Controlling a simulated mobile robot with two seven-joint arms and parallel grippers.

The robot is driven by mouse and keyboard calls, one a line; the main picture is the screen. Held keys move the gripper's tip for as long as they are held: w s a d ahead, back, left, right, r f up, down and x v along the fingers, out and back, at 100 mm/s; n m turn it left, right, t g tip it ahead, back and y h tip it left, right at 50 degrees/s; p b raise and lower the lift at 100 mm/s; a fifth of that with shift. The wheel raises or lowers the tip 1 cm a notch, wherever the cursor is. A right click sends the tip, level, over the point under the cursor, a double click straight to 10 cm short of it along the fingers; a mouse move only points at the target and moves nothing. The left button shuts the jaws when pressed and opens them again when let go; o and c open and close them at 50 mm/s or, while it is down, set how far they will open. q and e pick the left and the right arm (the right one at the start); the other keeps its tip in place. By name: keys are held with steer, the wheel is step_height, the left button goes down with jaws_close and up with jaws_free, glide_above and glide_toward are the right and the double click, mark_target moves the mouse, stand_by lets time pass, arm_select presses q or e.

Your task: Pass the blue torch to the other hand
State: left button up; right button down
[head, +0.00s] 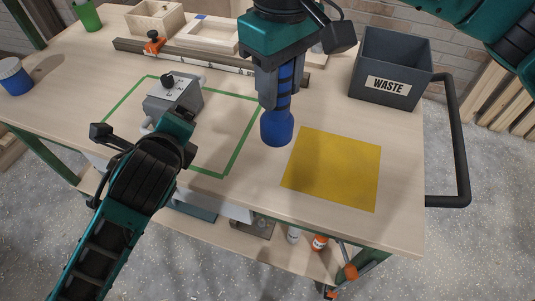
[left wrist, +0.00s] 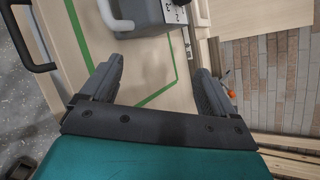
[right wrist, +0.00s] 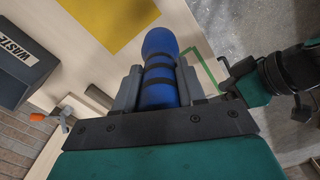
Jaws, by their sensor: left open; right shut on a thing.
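The blue torch (head: 277,126) has dark bands and a wide blue head that points down. My right gripper (head: 279,88) is shut on its body and holds it above the workbench, between the green tape outline and the yellow square. In the right wrist view the torch (right wrist: 159,85) sits between the two grey fingers (right wrist: 158,88). My left gripper (left wrist: 162,85) is open and empty in the left wrist view. In the head view the left arm reaches over the bench's front edge near the grey box, left of the torch; its fingers are mostly hidden there.
A grey box with a black knob (head: 173,100) stands in the green tape outline (head: 240,142). A yellow square (head: 333,168) lies to the right. A dark WASTE bin (head: 391,70) stands at the back right. Wooden trays, a rail and an orange clamp (head: 153,43) lie behind.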

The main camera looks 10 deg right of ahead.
arm_select(q)
steer(key=s+d+r+m+h, duration=0.1)
steer(key=s+d+r+m, duration=0.1)
steer(key=d+r+m, duration=0.25)
steer(key=m+h, duration=0.3)
steer(key=m, duration=0.7)
glide_toward(279, 130)
steer(key=x, duration=1.3)
steer(key=shift+c, duration=0.2)
steer(key=shift+s+d+r+t, duration=0.1)
steer(key=shift+d+t, duration=0.05)
steer(key=shift+t, duration=0.15)
steer(key=c, duration=1.1)
arm_select(e)
steer(key=shift+a, duration=0.1)
arm_select(q)
steer(key=shift+c, duration=0.8)
arm_select(e)
steer(key=c, duration=0.9)
jaws_free()
steer(key=shift+c, duration=0.2)
steer(key=o, duration=0.4)
steer(key=shift+c, duration=0.2)
